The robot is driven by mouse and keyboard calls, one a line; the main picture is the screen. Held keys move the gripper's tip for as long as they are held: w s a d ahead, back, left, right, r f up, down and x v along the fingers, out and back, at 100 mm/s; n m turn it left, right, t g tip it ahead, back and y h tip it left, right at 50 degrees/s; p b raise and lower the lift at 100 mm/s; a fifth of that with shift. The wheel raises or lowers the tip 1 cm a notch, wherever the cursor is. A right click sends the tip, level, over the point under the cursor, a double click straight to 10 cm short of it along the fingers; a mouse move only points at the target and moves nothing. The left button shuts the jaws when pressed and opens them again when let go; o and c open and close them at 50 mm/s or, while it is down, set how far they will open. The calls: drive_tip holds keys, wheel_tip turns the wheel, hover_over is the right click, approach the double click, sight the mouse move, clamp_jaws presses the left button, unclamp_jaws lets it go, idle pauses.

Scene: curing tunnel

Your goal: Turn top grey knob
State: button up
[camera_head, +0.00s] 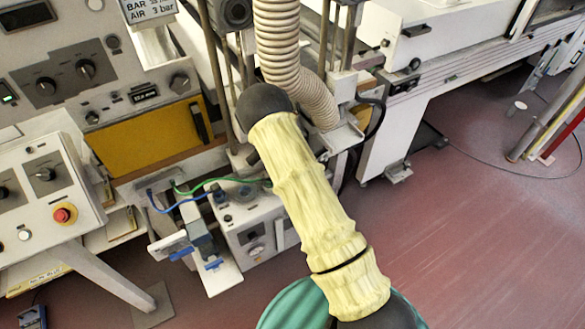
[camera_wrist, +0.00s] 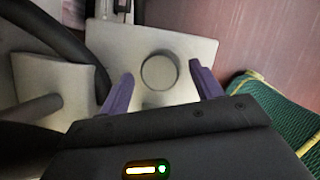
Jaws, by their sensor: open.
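In the wrist view a round grey knob (camera_wrist: 158,72) stands on a pale plate (camera_wrist: 198,48). My gripper (camera_wrist: 161,70) is open, with one purple finger to the left of the knob and one to the right. A visible gap lies between each fingertip and the knob, so neither side appears to touch it. I cannot tell how deep the fingertips reach beside it. In the head view my gripper is hidden behind my yellow-sleeved arm, and I cannot pick out this knob with certainty there.
A small white box (camera_head: 229,238) with blue and green cables stands beside my arm. A control panel with a red button (camera_head: 64,214) is at the left. A ribbed hose (camera_head: 279,48) hangs behind my elbow. The wrist view shows another pale plate (camera_wrist: 85,85) and green mesh (camera_wrist: 272,115).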

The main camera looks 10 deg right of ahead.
drive_tip(key=shift+x, duration=1.15)
drive_tip(key=shift+w, duration=0.1)
drive_tip(key=c, duration=1)
drive_tip(key=shift+m, duration=0.4)
drive_tip(key=m+b, duration=0.1)
drive_tip(key=m, duration=0.1)
drive_tip(key=m+g+h+b, duration=0.1)
drive_tip(key=m+b, duration=0.1)
drive_tip(key=shift+w+f+g, duration=0.1)
drive_tip(key=shift+f+g, duration=0.05)
drive_tip(key=shift+g, duration=0.15)
drive_tip(key=m+g+b, duration=0.1)
drive_tip(key=m, duration=0.2)
drive_tip(key=m+g+b, duration=0.1)
drive_tip(key=m+b, duration=0.1)
drive_tip(key=m, duration=0.1)
drive_tip(key=shift+r, duration=0.2)
